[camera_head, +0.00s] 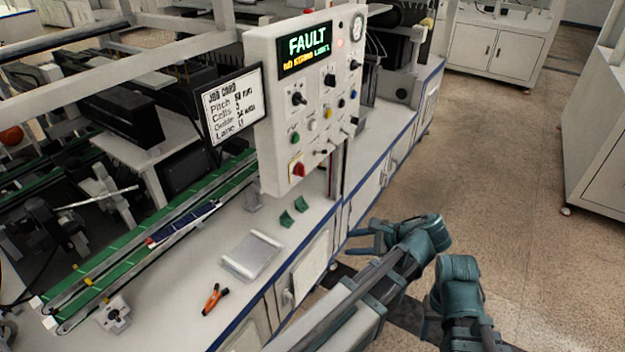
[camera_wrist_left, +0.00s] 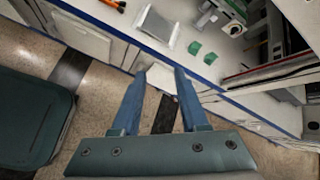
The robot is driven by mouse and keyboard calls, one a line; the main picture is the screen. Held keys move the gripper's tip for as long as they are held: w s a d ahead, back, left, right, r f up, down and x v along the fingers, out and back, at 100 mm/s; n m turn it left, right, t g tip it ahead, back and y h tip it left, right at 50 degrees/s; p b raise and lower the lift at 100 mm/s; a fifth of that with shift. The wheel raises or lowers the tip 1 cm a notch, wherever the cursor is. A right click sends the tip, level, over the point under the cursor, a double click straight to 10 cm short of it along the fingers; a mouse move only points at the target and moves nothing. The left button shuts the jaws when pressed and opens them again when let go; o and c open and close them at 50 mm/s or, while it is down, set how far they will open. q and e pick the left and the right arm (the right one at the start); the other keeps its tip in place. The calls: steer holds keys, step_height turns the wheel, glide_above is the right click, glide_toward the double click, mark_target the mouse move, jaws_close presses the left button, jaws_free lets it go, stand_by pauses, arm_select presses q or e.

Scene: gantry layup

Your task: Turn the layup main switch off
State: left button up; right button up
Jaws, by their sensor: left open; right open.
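The control panel (camera_head: 312,100) is a white upright box with a lit display (camera_head: 304,48) reading FAULT in green, with a smaller yellow line below. A red rotary knob on a yellow plate (camera_head: 298,169) sits at its lower left and looks like the main switch; its exact angle is too small to read. My left gripper (camera_head: 352,243) is open and empty, below and right of the panel, apart from it. Its two fingers (camera_wrist_left: 160,75) show spread in the left wrist view. My right gripper (camera_head: 432,318) is at the lower right, mostly hidden, and touches no panel part.
Other knobs, buttons and toggles crowd the panel. A job card screen (camera_head: 233,104) stands left of it. The bench holds a metal tray (camera_head: 251,254), orange-handled pliers (camera_head: 214,299), green blocks (camera_head: 294,212) and a green conveyor (camera_head: 130,262). Open floor (camera_head: 500,140) lies right.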

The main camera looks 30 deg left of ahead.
arm_select(q)
steer(key=w+a+r+m+y+b, duration=0.1)
steer(key=w+a+r+m+y, duration=0.2)
steer(key=w+r+m+y, duration=0.15)
steer(key=m+y+b, duration=0.1)
steer(key=m+y, duration=0.2)
steer(key=y, duration=0.1)
glide_toward(301, 170)
steer(key=w+a, duration=0.1)
steer(key=a, duration=0.6)
steer(key=shift+a+n, duration=0.25)
steer(key=shift+n, duration=0.1)
arm_select(e)
step_height(301, 170, down, 3)
steer(key=shift+f, duration=0.1)
arm_select(q)
steer(key=shift+r, duration=0.1)
steer(key=shift+c, duration=0.3)
jaws_close()
